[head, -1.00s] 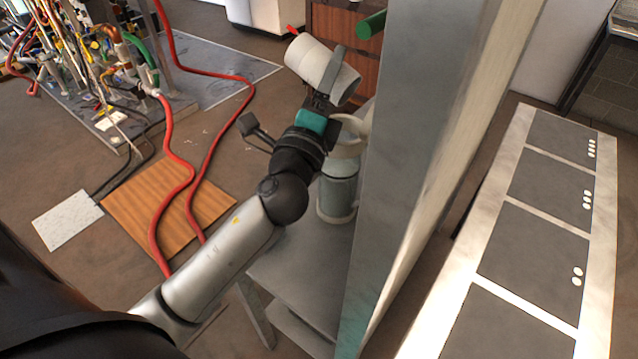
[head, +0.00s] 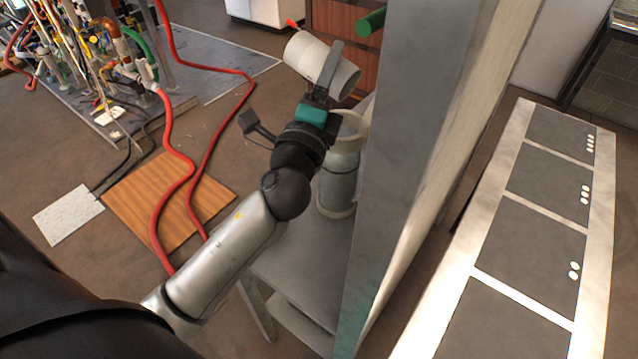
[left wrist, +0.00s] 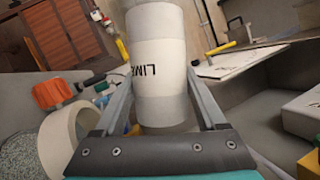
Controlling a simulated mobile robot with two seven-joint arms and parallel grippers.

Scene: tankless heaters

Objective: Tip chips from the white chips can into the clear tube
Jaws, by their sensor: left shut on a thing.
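My left gripper (head: 330,68) is shut on the white chips can (head: 304,54), above the grey table. The can lies tilted across the fingers, its right end lower than its left in the head view. In the left wrist view the can (left wrist: 157,55) is between the two fingers and shows black letters reading "LIME". I cannot see into its mouth. A translucent grey-green cylinder with pale rims, seemingly the clear tube (head: 338,185), stands upright on the table below and right of the gripper. In the left wrist view a pale ring (left wrist: 62,135) beside grey granules shows at the lower left. My right gripper is not in view.
A tall grey panel (head: 400,150) stands close on the right of the table (head: 300,265). A green cylinder (head: 371,22) sticks out near its top. Red hoses (head: 178,195) run over the floor on the left, across a wooden board (head: 130,205).

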